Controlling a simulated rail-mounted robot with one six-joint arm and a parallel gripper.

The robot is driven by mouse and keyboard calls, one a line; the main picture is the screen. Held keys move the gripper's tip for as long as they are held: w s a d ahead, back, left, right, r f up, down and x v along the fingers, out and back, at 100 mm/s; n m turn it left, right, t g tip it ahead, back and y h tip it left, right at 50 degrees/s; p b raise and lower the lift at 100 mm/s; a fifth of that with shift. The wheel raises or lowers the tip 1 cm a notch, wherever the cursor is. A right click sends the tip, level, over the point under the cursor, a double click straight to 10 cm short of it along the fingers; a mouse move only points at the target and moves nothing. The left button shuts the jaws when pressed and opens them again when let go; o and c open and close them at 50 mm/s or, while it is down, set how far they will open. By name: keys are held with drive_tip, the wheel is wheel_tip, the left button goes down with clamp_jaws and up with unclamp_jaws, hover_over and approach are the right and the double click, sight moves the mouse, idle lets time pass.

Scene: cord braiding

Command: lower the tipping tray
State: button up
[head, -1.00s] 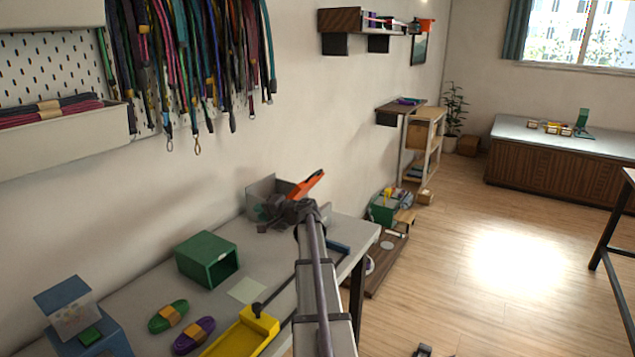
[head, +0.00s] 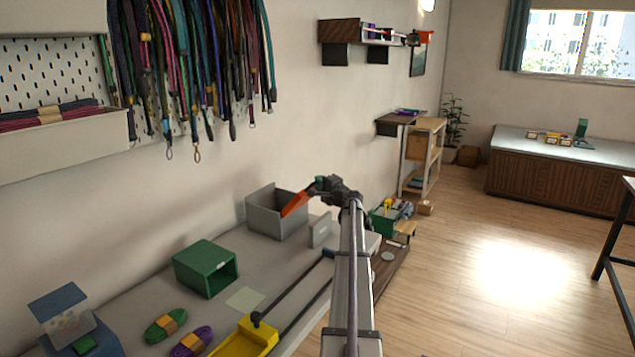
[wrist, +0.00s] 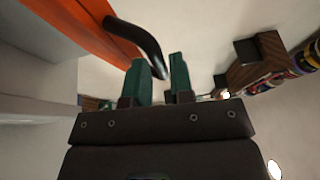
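An orange tray-like piece (head: 295,203), likely the tipping tray, stands steeply tilted at the right side of a grey open box (head: 262,222) on the bench. In the wrist view it is a large orange panel (wrist: 75,25) at the upper left, with a curved black handle (wrist: 138,38). My gripper (head: 318,187) is just right of the tray's upper end. In the wrist view the two green fingers of my gripper (wrist: 161,72) are apart. The handle's free end shows near the gap between the fingertips; whether it touches them I cannot tell.
A small grey panel (head: 320,231) stands right of the box. A green open box (head: 205,268), a yellow tray (head: 243,340) with dark rails, and green (head: 165,326) and purple (head: 192,342) cord bundles lie on the bench. Cords hang on the wall above.

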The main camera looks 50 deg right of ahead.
drive_tip(key=shift+x, duration=1)
clamp_jaws()
